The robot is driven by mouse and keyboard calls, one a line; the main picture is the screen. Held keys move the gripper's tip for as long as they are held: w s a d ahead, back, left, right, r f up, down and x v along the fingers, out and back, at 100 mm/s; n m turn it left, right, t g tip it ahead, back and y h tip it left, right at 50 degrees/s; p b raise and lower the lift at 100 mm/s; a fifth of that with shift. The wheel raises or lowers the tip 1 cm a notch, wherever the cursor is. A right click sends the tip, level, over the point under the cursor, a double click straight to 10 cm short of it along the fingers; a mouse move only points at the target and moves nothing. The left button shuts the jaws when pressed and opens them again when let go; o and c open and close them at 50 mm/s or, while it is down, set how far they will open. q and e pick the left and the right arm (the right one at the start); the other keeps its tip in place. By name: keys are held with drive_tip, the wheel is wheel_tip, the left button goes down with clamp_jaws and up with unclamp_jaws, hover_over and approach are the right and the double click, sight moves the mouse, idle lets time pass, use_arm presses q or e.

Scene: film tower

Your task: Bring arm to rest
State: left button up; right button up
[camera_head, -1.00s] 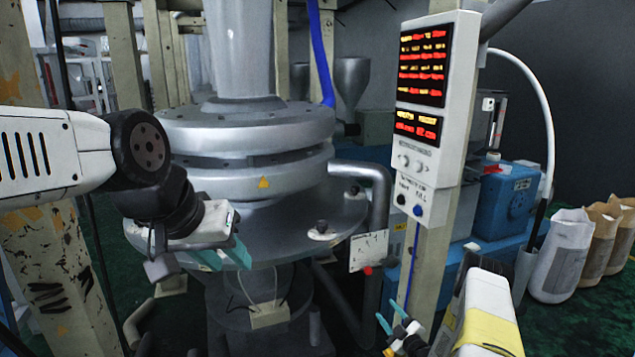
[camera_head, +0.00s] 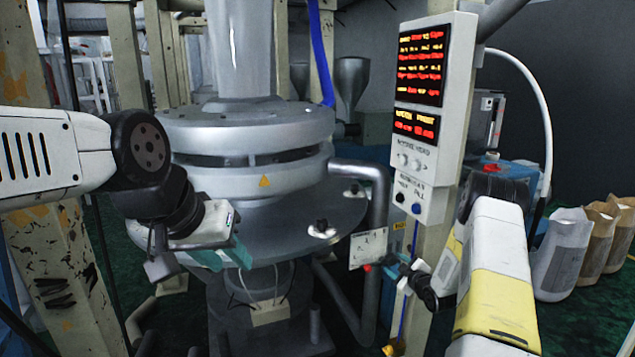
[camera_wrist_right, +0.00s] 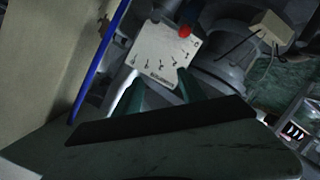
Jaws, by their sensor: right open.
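My right arm (camera_head: 495,265), white and yellow, comes up from the lower right of the head view. My right gripper (camera_head: 392,263) is beside the control post, near a white labelled plate (camera_head: 368,247). In the right wrist view my right gripper (camera_wrist_right: 162,88) has its two teal fingers apart with nothing between them; the white plate (camera_wrist_right: 157,58) shows just beyond the tips. My left gripper (camera_head: 222,256) is in front of the round metal tower's lower disc, at the left. Its teal fingers look apart and hold nothing visible.
The metal tower (camera_head: 245,150) fills the middle. The control panel (camera_head: 430,130) with red and yellow readouts hangs on a post, close to my right arm. A pipe (camera_head: 378,200) bends down behind the white plate. Several sacks (camera_head: 562,255) stand on the floor at the right.

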wheel_tip(320, 180, up, 14)
drive_tip(key=m+g+h, duration=0.1)
drive_tip(key=m+h, duration=0.1)
drive_tip(key=s+a+r+m+g+h, duration=0.1)
drive_tip(key=s+a+r+m+g, duration=0.25)
drive_tip(key=s+r, duration=0.75)
drive_tip(key=s+a+r+m+g, duration=0.1)
drive_tip(key=s+a+r+m, duration=0.1)
drive_tip(key=s, duration=0.9)
drive_tip(key=s+a+r+m+g+y, duration=0.1)
drive_tip(key=s+a+r, duration=0.3)
drive_tip(key=s, duration=0.7)
drive_tip(key=s+a+r+m+g, duration=0.2)
drive_tip(key=s+a, duration=0.1)
drive_tip(key=s, duration=0.8)
drive_tip(key=shift+r+m+y, duration=0.3)
drive_tip(key=shift+r+m, duration=0.05)
drive_tip(key=shift+r, duration=0.05)
idle(2.4)
